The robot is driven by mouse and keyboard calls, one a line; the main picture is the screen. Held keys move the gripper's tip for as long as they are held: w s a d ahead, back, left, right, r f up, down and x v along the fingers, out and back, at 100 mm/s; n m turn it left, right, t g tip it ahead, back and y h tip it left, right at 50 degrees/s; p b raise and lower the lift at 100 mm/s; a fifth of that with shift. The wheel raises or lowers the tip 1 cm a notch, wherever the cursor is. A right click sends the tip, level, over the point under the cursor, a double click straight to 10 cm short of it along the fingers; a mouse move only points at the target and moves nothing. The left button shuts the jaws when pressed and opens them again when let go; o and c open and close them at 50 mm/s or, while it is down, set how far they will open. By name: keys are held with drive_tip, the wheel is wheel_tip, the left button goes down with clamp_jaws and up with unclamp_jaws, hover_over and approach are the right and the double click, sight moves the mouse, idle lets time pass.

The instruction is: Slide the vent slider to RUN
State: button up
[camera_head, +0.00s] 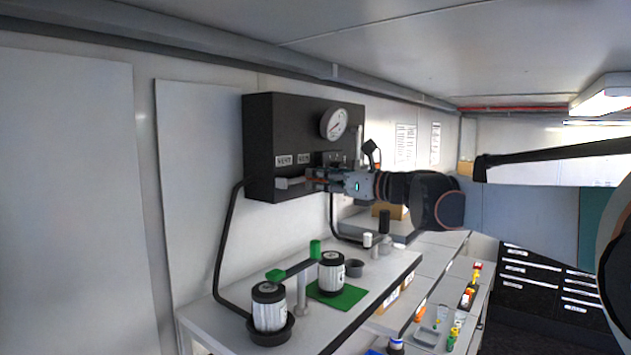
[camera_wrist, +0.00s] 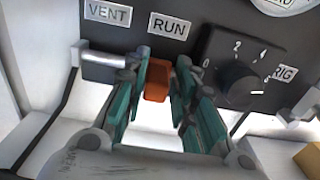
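The vent slider has a grey bar (camera_wrist: 103,59) and an orange knob (camera_wrist: 157,82). In the wrist view the knob sits below the RUN label (camera_wrist: 168,27), to the right of the VENT label (camera_wrist: 108,14). My gripper (camera_wrist: 160,68) has its teal fingers on both sides of the knob, close against it. In the head view my gripper (camera_head: 312,180) is at the lower front of the black panel (camera_head: 262,130), below the VENT label (camera_head: 284,160) and RUN label (camera_head: 304,158). The gripper hides most of the slider there.
A dial knob (camera_wrist: 240,80) sits right of the slider, and a gauge (camera_head: 334,122) is above. Below stands a bench (camera_head: 360,310) with black-capped containers (camera_head: 269,308), a green mat (camera_head: 338,297) and a bent black hose (camera_head: 224,240). Open room lies in front of the panel.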

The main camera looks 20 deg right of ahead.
drive_tip(key=shift+o, duration=0.3)
drive_tip(key=shift+w+d, duration=0.1)
drive_tip(key=shift+d, duration=0.1)
drive_tip(key=shift+a, duration=0.1)
drive_tip(key=v, duration=0.7)
drive_tip(key=shift+s, duration=0.25)
